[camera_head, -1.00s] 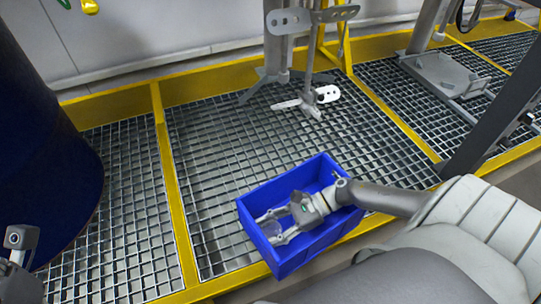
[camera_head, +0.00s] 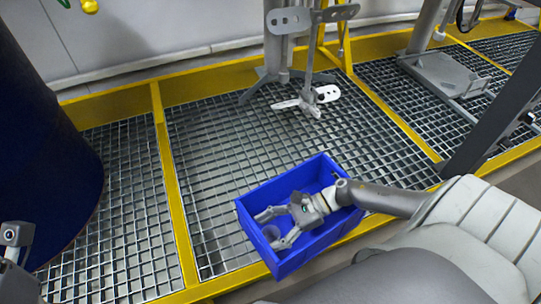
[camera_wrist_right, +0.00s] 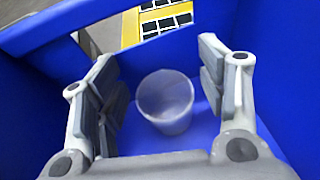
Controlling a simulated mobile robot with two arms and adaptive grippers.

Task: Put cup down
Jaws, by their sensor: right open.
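A small clear cup (camera_wrist_right: 167,104) stands inside the blue crate (camera_wrist_right: 50,110), on its floor as far as I can tell. It also shows faintly in the head view (camera_head: 271,233), near the crate's left end. My right gripper (camera_head: 268,229) reaches into the crate (camera_head: 316,246) from the right. In the wrist view its fingers (camera_wrist_right: 167,92) are spread wide, one on each side of the cup, with gaps between them and the cup. My left gripper (camera_head: 14,252) shows only in part at the lower left edge, and its fingers cannot be made out.
The crate sits on metal grating (camera_head: 220,150) with yellow frame beams (camera_head: 171,190). A dark blue drum (camera_head: 45,150) stands at the left. A grey agitator stand (camera_head: 312,95) is behind the crate. The grating left of the crate is clear.

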